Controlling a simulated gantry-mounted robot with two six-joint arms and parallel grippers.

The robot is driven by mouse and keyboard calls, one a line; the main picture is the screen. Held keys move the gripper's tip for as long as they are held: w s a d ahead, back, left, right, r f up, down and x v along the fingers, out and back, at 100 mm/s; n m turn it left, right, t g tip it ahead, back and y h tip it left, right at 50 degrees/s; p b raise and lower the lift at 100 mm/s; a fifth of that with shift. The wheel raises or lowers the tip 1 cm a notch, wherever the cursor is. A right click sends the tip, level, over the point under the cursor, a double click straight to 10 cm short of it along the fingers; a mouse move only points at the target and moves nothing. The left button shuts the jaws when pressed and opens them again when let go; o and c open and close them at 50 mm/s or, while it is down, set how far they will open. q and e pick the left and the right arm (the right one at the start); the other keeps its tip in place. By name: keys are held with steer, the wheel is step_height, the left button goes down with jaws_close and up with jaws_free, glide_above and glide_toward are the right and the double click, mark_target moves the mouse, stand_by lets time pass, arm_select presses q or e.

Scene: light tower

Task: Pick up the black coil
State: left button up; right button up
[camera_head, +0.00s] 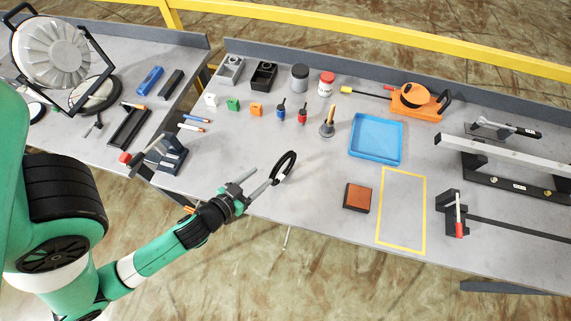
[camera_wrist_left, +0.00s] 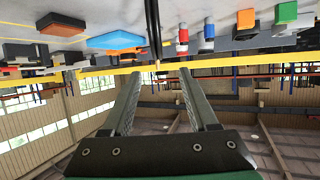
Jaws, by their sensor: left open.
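The black coil (camera_head: 284,167) is a thin loop near the front edge of the grey table, just beyond my left gripper's fingertips. My left gripper (camera_head: 255,181) reaches in from the lower left with its fingers apart and nothing seen between them. In the left wrist view, the two fingers (camera_wrist_left: 160,75) are open. A dark upright strip (camera_wrist_left: 152,30) ahead of them looks like the coil seen edge-on. I cannot tell whether a fingertip touches the coil. My right gripper is not in view.
A brown-topped block (camera_head: 357,197) and a yellow outlined area (camera_head: 401,252) lie to the right. A blue tray (camera_head: 376,139) stands behind them. The table around the coil is mostly clear.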

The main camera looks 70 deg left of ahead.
mark_target(279, 163)
arm_select(q)
steer(key=x, duration=0.3)
steer(key=p+x, duration=0.1)
steer(key=x, duration=0.2)
steer(key=shift+w+d+r+p, duration=0.1)
steer(key=shift+w+r+p, duration=0.05)
steer(key=shift+r+p, duration=0.15)
steer(key=shift+x, duration=3.05)
steer(key=shift+d+f, duration=0.15)
jaws_close()
